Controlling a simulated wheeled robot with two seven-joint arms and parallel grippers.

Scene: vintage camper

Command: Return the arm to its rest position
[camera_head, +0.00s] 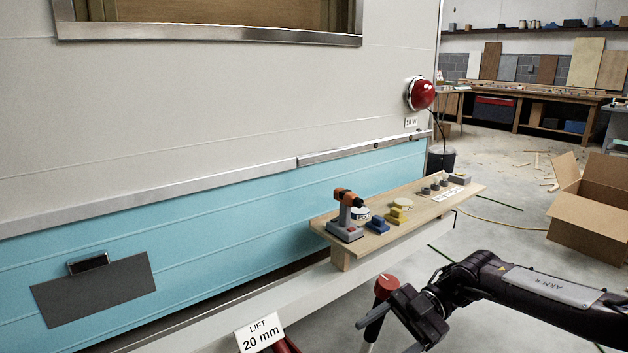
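My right arm comes in from the right, low in the head view. My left gripper is not in view.
The camper's blue side (220,215) fills the left. A wooden board (325,222) holds a drill (347,215) and several small tools. A "LIFT 20 mm" sign (259,333) stands at the bottom. A cardboard box (590,215) lies on the floor at right.

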